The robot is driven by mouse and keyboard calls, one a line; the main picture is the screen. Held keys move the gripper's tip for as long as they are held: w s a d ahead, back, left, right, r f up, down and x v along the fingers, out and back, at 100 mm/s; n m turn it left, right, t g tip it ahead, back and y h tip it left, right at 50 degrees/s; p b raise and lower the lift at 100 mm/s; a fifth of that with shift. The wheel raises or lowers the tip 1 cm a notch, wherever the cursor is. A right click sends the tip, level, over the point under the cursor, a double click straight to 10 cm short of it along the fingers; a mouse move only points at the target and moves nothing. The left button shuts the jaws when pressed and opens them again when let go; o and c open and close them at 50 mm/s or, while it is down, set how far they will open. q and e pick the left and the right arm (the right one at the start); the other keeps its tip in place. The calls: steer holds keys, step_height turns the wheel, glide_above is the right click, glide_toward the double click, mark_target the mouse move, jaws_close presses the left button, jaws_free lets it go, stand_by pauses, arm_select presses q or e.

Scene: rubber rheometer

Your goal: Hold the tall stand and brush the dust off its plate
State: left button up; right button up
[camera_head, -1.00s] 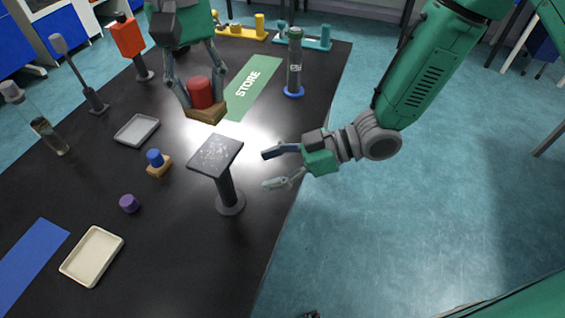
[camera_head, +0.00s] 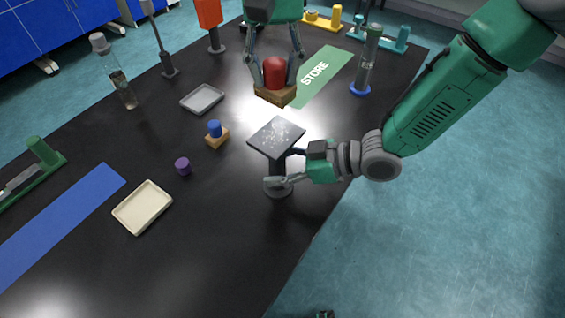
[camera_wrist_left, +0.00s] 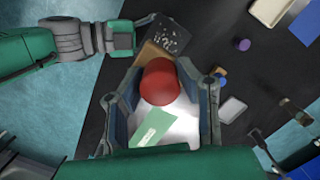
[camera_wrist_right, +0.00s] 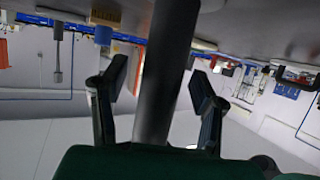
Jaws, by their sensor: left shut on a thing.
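The tall stand has a dark square plate (camera_head: 275,136) with white dust specks, a dark post (camera_wrist_right: 166,65) and a round base on the table. It stands upright. My right gripper (camera_head: 283,168) is at the post, under the plate. In the right wrist view its open fingers (camera_wrist_right: 157,95) are on either side of the post, with gaps showing. My left gripper (camera_head: 275,82) is shut on the brush, which has a red handle (camera_wrist_left: 160,82) and a wooden block (camera_head: 276,96). The brush is just beyond the plate's far edge; whether they touch cannot be told.
A small block with a blue knob (camera_head: 217,134), a purple piece (camera_head: 183,166), a cream tray (camera_head: 142,207) and a grey tray (camera_head: 202,98) lie left of the stand. A green STORE mat (camera_head: 322,72) and a blue-based cylinder (camera_head: 367,62) are behind. The table edge is right.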

arm_select(q)
steer(key=shift+a, duration=0.15)
arm_select(e)
steer(key=shift+a, duration=0.1)
jaws_close()
arm_select(q)
steer(key=shift+d, duration=0.25)
arm_select(e)
steer(key=shift+d, duration=0.25)
